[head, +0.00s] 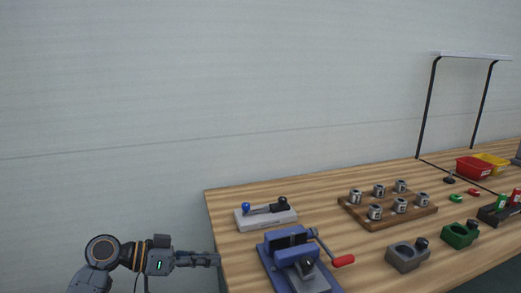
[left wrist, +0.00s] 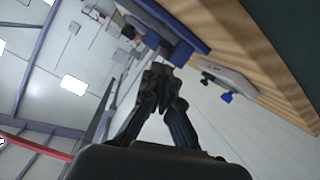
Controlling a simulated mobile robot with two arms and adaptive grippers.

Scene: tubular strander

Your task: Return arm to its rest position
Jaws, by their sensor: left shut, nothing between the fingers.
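My left gripper (head: 215,259) is at the left end of the wooden workbench (head: 320,205), in the lower left of the head view. Its arm comes in from the left and its fingers point right, towards the bench's left edge. In the left wrist view my left gripper (left wrist: 160,70) is shut with nothing between its fingers. I cannot tell whether it touches the bench edge. My right gripper is not in view.
A blue vise (head: 290,246) with a red-tipped handle stands near the bench's left end. Behind it is a grey block (head: 267,219) with a blue-knobbed lever. A wooden tray (head: 368,221) holds several metal cylinders. The wall left of the bench is bare.

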